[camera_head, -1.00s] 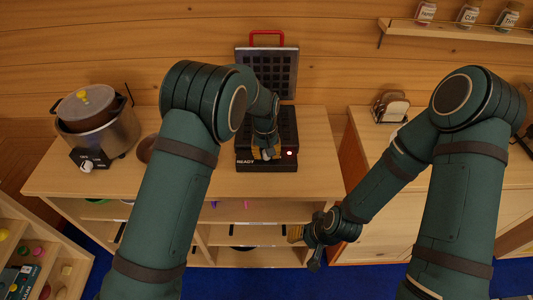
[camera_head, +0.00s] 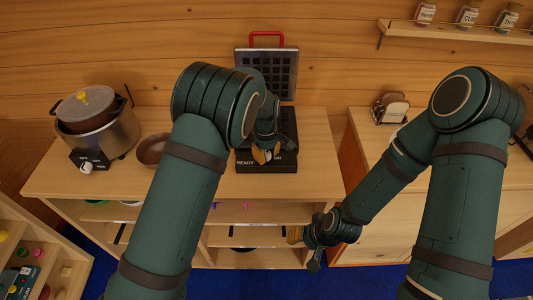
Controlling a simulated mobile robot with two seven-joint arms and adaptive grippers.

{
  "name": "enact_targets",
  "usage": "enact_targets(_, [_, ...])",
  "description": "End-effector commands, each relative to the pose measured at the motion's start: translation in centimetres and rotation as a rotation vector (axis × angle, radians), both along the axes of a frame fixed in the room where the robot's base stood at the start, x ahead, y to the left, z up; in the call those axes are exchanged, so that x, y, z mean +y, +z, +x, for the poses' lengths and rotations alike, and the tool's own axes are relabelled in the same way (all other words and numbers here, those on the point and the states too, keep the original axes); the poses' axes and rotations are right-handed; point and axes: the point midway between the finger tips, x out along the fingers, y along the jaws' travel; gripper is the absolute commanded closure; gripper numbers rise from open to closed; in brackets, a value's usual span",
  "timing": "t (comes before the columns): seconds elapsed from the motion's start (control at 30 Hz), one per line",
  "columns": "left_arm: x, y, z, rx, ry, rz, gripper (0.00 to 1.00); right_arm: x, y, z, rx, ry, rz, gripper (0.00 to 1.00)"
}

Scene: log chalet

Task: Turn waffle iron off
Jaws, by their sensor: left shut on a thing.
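The waffle iron (camera_head: 288,166) stands on the wooden counter with its gridded lid (camera_head: 284,62) raised and a red handle (camera_head: 267,34) on top. Its front panel reads READY and ON. My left gripper (camera_head: 265,154) is at this front panel, between the two words, shut on what appears to be the control there. The fingers and arm hide the control and part of the lower plate. No lit lamp shows on the panel. My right gripper (camera_head: 294,235) is low in front of the shelves, apart from the waffle iron; its jaws are too small to read.
A cooker (camera_head: 117,135) and a brown bowl (camera_head: 152,149) stand left on the counter (camera_head: 200,184). Open shelves lie below. Counter right of the waffle iron is clear.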

Motion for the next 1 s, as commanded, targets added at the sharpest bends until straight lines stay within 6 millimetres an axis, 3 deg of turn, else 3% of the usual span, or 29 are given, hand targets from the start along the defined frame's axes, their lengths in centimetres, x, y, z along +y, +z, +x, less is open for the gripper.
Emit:
enact_targets(0.53, [-0.08, -0.33, -0.34, 0.01, 0.023, 0.002, 1.0, 0.0, 0.01, 0.0, 0.0, 0.0, 0.0, 0.53])
enact_targets(0.57, [-0.08, -0.33, -0.35, 0.011, 0.023, 0.002, 0.63, 0.0, 0.01, 0.0, 0.0, 0.0, 0.0, 0.53])
enact_targets(0.63, [-0.09, -0.3, -0.31, 0.01, 0.023, 0.002, 0.38, 0.0, 0.01, 0.0, 0.0, 0.0, 0.0, 0.53])
enact_targets(1.0, [-0.08, -0.06, -0.05, 0.001, 0.023, 0.0, 0.37, -0.01, 0.02, 0.01, 0.0, 0.0, 0.0, 0.53])
